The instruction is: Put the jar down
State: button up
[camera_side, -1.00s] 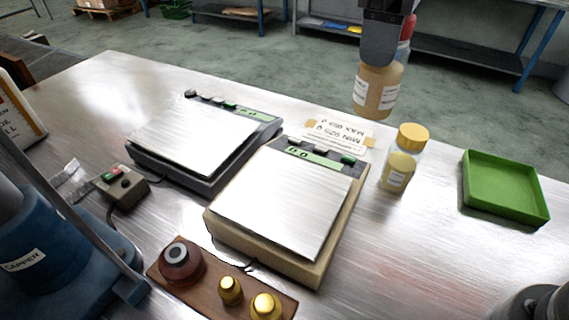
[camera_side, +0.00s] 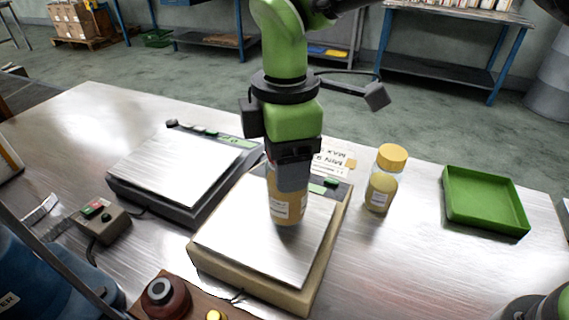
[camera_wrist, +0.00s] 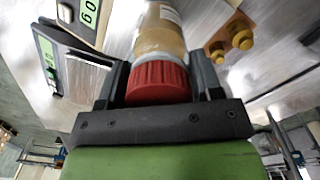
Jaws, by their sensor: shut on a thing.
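The jar (camera_side: 287,207) is amber with white labels. In the wrist view the jar (camera_wrist: 160,38) shows a red cap (camera_wrist: 158,82) between my fingers. My gripper (camera_side: 292,176) is shut on the jar near its cap, and it also shows in the wrist view (camera_wrist: 160,75). The jar is upright over the metal pan of the beige scale (camera_side: 250,235), toward its back. Its base is at or very near the pan; I cannot tell if they touch. My fingers hide the cap in the side view.
A yellow-capped jar (camera_side: 382,180) stands right of the beige scale. A green tray (camera_side: 485,203) lies farther right. A dark grey scale (camera_side: 175,172) stands at left. A button box (camera_side: 102,221) and a weight block (camera_side: 165,300) are nearer.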

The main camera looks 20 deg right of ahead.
jog(key=shift+f, duration=0.7)
jog(key=shift+f, duration=0.2)
jog(key=o, duration=1.3)
jog(key=shift+c, duration=0.2)
jog(key=shift+r, duration=0.1)
notch_tip(320, 180, up, 12)
jog(key=shift+r, duration=0.1)
